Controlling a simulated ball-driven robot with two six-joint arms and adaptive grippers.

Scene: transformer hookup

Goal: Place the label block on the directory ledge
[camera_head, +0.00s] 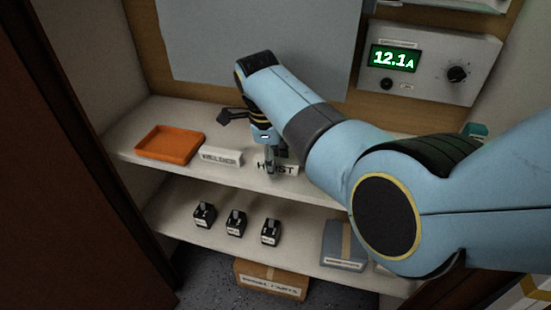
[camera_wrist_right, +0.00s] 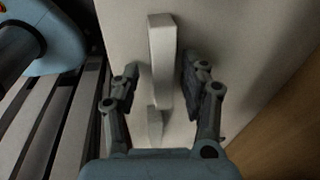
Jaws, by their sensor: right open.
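Two white label blocks are on the upper shelf in the head view. One (camera_head: 221,157) has lettering that seems to read WELDER, and the other, lettered HOIST (camera_head: 290,168), is partly hidden by my right gripper (camera_head: 269,160). In the right wrist view, a pale block (camera_wrist_right: 162,60) shows between the spread fingers of my right gripper (camera_wrist_right: 160,82), with gaps on both sides. A second pale piece (camera_wrist_right: 155,127) shows nearer the palm. I cannot make out the directory ledge. My left gripper is out of view.
An orange tray (camera_head: 169,145) sits on the upper shelf (camera_head: 140,122) at left. Several small black switch-like units (camera_head: 236,223) and a grey box (camera_head: 344,246) are on the lower shelf (camera_head: 185,231). A meter reading 12.1A (camera_head: 394,58) is on the back wall. A cardboard box (camera_head: 270,281) stands below.

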